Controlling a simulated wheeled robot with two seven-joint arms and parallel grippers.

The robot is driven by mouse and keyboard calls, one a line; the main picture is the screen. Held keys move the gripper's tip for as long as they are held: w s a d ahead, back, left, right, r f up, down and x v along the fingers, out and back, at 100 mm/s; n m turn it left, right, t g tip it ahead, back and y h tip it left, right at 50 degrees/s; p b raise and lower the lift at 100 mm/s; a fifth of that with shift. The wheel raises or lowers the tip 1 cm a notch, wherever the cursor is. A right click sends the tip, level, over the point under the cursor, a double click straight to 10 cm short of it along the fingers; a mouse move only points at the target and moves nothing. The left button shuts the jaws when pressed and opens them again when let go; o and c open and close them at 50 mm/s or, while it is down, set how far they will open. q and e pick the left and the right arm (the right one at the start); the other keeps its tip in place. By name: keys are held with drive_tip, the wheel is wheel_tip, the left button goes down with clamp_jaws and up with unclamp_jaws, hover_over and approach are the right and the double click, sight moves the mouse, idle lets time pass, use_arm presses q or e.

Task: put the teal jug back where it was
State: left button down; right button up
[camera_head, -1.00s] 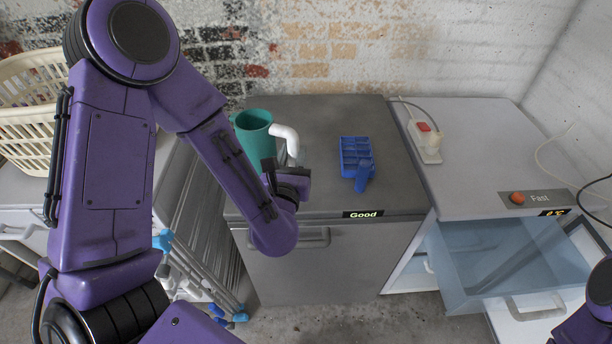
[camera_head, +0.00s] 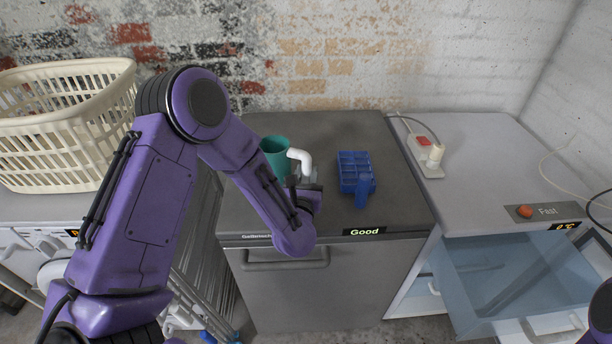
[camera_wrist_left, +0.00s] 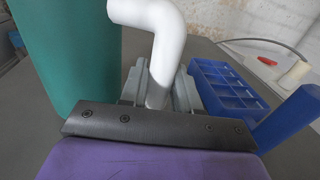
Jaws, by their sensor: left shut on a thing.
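The teal jug (camera_head: 276,157) with a white bent handle (camera_head: 302,160) is upright at the left part of the grey cabinet top (camera_head: 400,205). My left gripper (camera_head: 306,186) is at the jug's right side, shut on the handle. In the left wrist view the jug (camera_wrist_left: 68,55) fills the left, and the handle (camera_wrist_left: 158,45) runs down between the fingers (camera_wrist_left: 160,88). The jug's base is hidden behind my arm, so I cannot tell whether it touches the top. My right gripper is out of view; only a bit of that arm shows at lower right.
A blue compartment tray (camera_head: 354,168) stands just right of the jug. A power strip (camera_head: 426,155) lies on the white counter at right, above an open blue drawer (camera_head: 500,275). A cream laundry basket (camera_head: 60,150) is at left. A folded drying rack leans beside the cabinet.

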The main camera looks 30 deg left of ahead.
use_arm(q)
drive_tip(key=shift+w+f, duration=0.1)
drive_tip(key=shift+f, duration=0.3)
drive_tip(key=shift+f+b, duration=0.15)
drive_tip(key=shift+b, duration=0.15)
drive_tip(key=c, duration=0.8)
unclamp_jaws()
drive_tip(key=shift+r+p, duration=0.3)
drive_tip(key=shift+p, duration=0.05)
drive_tip(key=b+v, duration=0.3)
drive_tip(key=v, duration=0.8)
drive_tip(key=shift+s+d+f, duration=0.1)
drive_tip(key=shift+s+f, duration=0.05)
drive_tip(key=shift+s, duration=0.45)
